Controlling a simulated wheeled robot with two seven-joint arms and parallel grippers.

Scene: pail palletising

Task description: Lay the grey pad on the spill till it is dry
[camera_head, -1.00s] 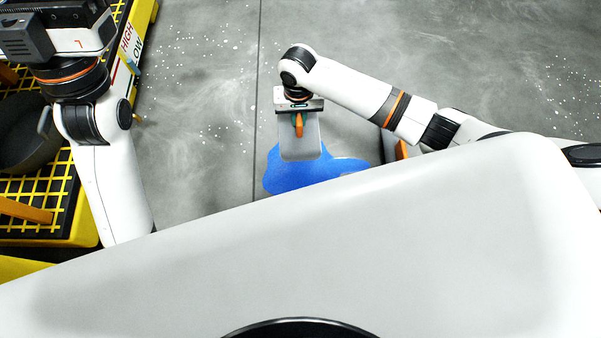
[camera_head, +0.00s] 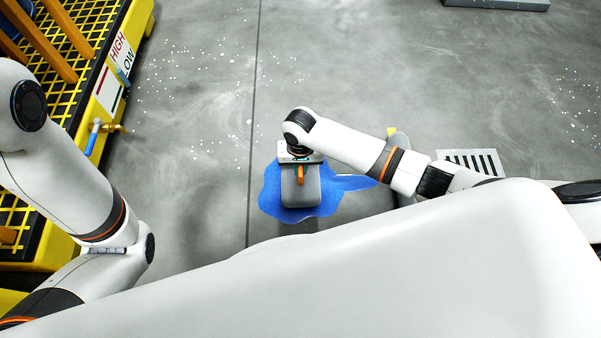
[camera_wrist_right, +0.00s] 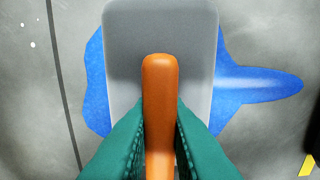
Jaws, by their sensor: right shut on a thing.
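A blue spill (camera_head: 268,201) lies on the grey floor, with a narrow arm reaching to the right. The grey pad (camera_head: 300,191) is over the middle of the spill, and blue shows on both sides of it. In the right wrist view the pad (camera_wrist_right: 120,50) has an orange handle (camera_wrist_right: 159,95) between two green fingers. My right gripper (camera_head: 300,168) is shut on that handle; it also shows in the right wrist view (camera_wrist_right: 160,135). I cannot tell whether the pad touches the floor. My left arm is at the left, but its gripper is out of view.

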